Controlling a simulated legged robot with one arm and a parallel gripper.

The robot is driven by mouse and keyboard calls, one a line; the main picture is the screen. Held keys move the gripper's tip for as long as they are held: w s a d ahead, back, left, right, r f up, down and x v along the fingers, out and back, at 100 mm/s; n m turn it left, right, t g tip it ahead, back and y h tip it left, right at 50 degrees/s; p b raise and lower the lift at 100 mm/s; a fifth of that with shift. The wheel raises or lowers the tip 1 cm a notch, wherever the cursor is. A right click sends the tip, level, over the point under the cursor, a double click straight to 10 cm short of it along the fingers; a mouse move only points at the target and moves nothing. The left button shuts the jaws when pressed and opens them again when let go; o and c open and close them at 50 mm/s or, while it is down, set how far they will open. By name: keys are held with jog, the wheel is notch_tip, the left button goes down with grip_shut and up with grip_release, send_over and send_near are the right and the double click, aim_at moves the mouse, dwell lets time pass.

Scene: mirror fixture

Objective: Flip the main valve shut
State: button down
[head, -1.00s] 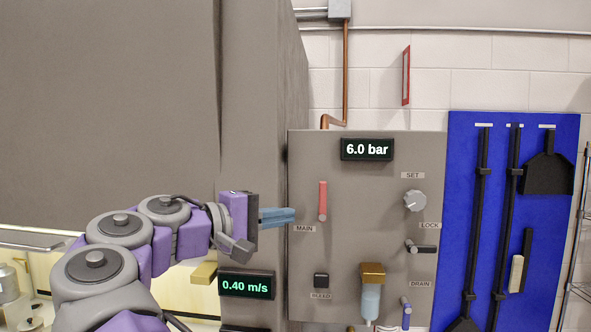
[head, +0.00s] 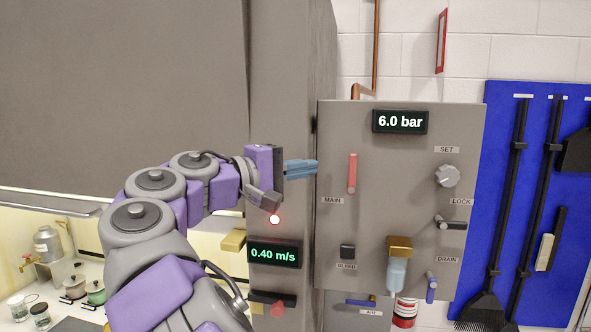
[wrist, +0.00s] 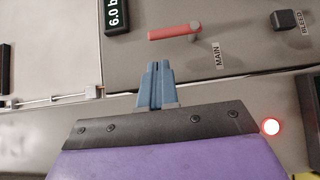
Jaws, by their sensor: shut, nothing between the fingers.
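The main valve is a red lever handle (head: 352,172) on the grey panel (head: 390,225), beside the MAIN label. In the head view the handle stands upright, pointing up. In the wrist view the same red handle (wrist: 170,33) lies across the top of the picture, beyond my fingertips. My gripper (head: 314,168) is shut and empty, its blue fingers pointing right at the panel's left edge. The fingers (wrist: 156,66) are together in the wrist view. They look apart from the handle.
The panel also carries a 6.0 bar display (head: 400,121), a SET knob (head: 447,176), a LOCK lever (head: 452,223), a BLEED button (head: 347,251), a brass-topped filter (head: 399,250) and a DRAIN lever (head: 431,287). A red light (head: 274,219) glows below my gripper.

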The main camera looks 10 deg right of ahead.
aim_at(352, 175)
jog(key=x, duration=0.7)
jog(key=shift+d, duration=0.15)
jog(key=shift+p, duration=0.3)
